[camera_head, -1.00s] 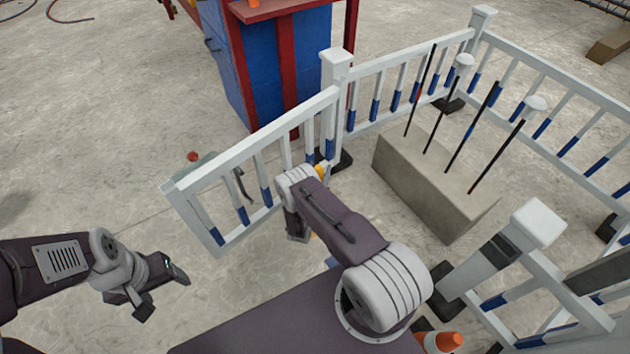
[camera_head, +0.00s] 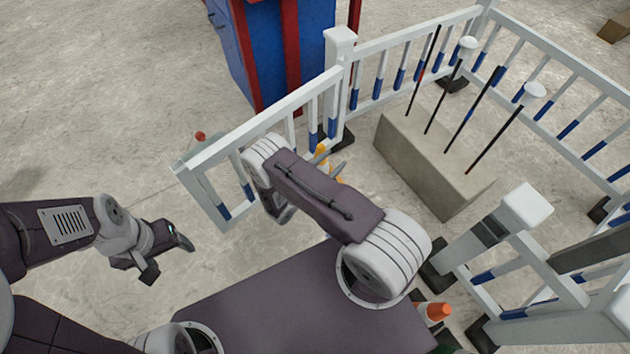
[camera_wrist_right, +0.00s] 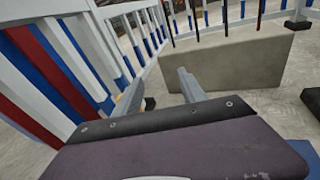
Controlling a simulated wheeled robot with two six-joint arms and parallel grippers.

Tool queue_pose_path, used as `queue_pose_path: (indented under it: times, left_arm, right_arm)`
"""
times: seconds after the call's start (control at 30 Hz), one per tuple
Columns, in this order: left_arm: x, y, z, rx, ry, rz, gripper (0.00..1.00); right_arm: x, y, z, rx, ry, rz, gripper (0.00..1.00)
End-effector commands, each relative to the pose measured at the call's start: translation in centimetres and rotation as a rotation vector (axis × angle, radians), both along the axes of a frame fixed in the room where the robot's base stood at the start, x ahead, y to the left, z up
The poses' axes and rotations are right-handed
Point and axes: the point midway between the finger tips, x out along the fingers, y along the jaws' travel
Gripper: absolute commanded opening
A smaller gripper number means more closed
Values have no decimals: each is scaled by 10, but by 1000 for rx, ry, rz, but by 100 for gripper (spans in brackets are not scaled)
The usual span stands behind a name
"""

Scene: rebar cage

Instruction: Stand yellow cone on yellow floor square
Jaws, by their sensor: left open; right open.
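A yellow object, likely the yellow cone (camera_head: 320,151), shows in the head view just beyond my right forearm. My arm and a grey finger partly cover it, so I cannot tell its full shape or whether it stands upright. My right gripper (camera_wrist_right: 158,90) is open, with its two fingers apart in the right wrist view. A sliver of yellow-orange shows by its left finger; I cannot tell whether they touch. My left gripper (camera_head: 169,259) is open and empty over bare floor at the left. I cannot make out the yellow floor square in either view.
A white railing with blue-banded bars (camera_head: 270,112) stands close by my right arm. A concrete block (camera_head: 430,165) with several upright rods is to its right. An orange-and-white cone (camera_head: 438,311) is near the bottom. A blue-and-red structure (camera_head: 270,45) stands behind. Open floor lies left.

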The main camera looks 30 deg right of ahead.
Motion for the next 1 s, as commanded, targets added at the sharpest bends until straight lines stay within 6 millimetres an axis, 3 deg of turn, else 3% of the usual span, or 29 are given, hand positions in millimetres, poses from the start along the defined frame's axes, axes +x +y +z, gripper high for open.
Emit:
queue_pose_path:
  times: [0.03, 0.17, 0.3, 0.37, 0.5, 0.6, 0.73, 1.0]
  left_arm:
    - [0, 0, 0, 0, 0, 0, 69]
    - [0, 0, 0, 0, 0, 0, 69]
    - [0, 0, 0, 0, 0, 0, 69]
    - [0, 0, 0, 0, 0, 0, 69]
    - [0, 0, 0, 0, 0, 0, 69]
    - [0, 0, 0, 0, 0, 0, 69]
    - [0, 0, 0, 0, 0, 0, 69]
    - [0, 0, 0, 0, 0, 0, 69]
  right_arm:
    - [-14, -11, 24, 74, -24, -148, 48]
    - [-80, -15, 65, 344, -107, -563, 48]
    - [-140, 28, 95, 716, -290, -958, 48]
    - [-154, 55, 107, 888, -395, -1099, 48]
    - [-158, 106, 134, 1241, -662, -1333, 48]
    - [-152, 125, 151, 1407, -816, -1420, 48]
    - [-147, 134, 162, 1503, -917, -1467, 48]
    - [-146, 135, 163, 1513, -927, -1473, 48]
